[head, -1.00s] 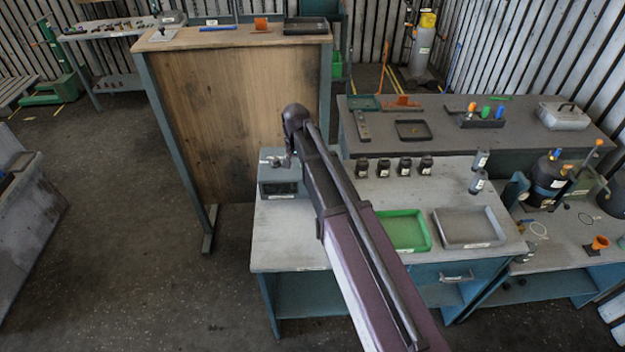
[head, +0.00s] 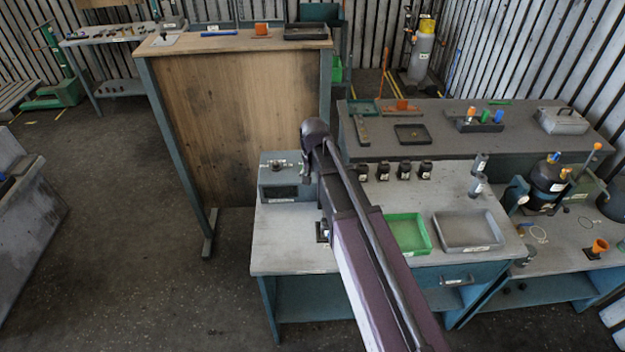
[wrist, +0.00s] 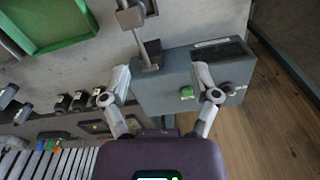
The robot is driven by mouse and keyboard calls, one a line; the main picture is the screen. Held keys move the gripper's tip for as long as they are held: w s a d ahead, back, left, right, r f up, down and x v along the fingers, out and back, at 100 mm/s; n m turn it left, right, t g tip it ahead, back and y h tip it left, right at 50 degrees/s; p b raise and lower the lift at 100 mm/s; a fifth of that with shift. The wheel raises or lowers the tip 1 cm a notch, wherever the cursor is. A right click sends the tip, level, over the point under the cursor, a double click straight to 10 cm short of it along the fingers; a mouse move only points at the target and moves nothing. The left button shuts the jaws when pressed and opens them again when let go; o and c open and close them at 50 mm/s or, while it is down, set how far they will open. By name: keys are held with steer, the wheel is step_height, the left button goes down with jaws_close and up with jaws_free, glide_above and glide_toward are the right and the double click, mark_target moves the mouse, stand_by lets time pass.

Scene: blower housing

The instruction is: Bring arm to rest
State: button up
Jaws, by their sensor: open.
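My gripper (wrist: 161,76) shows in the wrist view with its two fingers spread wide and nothing between them. It hangs above the bench, in front of a grey-blue box (wrist: 178,96) with a green button. In the head view my arm reaches over the light workbench (head: 285,245), and the forearm hides most of the gripper. The same box stands at the bench's left end in the head view (head: 280,190), just left of my arm. I cannot tell the exact gap between the fingers and the box.
A green tray (head: 421,236) and a grey tray (head: 468,248) lie right of my arm. Several dark jars (head: 404,171) stand behind them. A tall wooden-backed bench (head: 230,120) stands behind left. A small upright fixture (wrist: 140,40) stands near the box.

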steer(key=s+d+f+n+b, duration=0.1)
steer(key=s+d+f+b, duration=0.4)
steer(key=s+f+b, duration=0.2)
steer(key=s+d+f+n+b, duration=0.1)
steer(key=s+d+f+b, duration=0.4)
steer(key=s, duration=0.4)
steer(key=shift+f+n+b, duration=0.3)
steer(key=shift+f+b, duration=0.55)
steer(key=shift+b, duration=0.05)
steer(key=shift+d, duration=0.15)
